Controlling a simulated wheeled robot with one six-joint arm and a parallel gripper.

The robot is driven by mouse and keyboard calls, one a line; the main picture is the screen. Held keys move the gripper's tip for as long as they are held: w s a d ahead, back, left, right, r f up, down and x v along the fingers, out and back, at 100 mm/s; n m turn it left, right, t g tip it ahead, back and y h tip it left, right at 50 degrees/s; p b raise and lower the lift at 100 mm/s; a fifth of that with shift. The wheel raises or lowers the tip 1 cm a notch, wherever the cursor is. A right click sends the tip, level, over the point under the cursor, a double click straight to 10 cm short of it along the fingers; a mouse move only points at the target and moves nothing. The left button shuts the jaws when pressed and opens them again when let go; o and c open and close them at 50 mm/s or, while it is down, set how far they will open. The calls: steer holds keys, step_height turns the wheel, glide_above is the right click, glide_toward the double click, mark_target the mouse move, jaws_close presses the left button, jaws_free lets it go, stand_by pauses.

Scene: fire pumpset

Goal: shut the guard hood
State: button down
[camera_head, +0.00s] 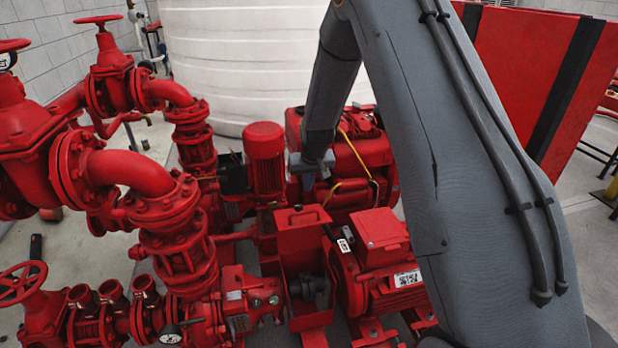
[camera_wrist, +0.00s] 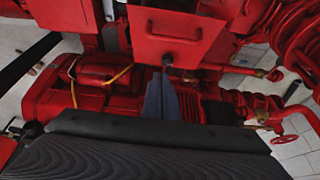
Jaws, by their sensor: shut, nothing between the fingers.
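The guard hood (camera_head: 302,233) is a red sheet-metal box between the red pump and the red motor. It stands raised, and the dark coupling (camera_head: 313,289) shows uncovered below it.
Red pipes and valves (camera_head: 130,175) crowd the left. The motor (camera_head: 385,265) with its terminal box is close on the hood's right. Another red motor (camera_head: 264,155) stands behind the hood. A white tank (camera_head: 235,60) and a red cabinet (camera_head: 525,70) are at the back.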

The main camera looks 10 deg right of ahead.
steer(key=f+p, duration=0.1)
steer(key=f, duration=0.2)
steer(key=s+f+p, duration=0.1)
steer(key=f, duration=0.1)
steer(key=shift+f+p, duration=0.25)
steer(key=shift+p, duration=0.05)
steer(key=shift+s+f, duration=0.35)
steer(key=shift+f, duration=0.05)
steer(key=shift+s, duration=0.1)
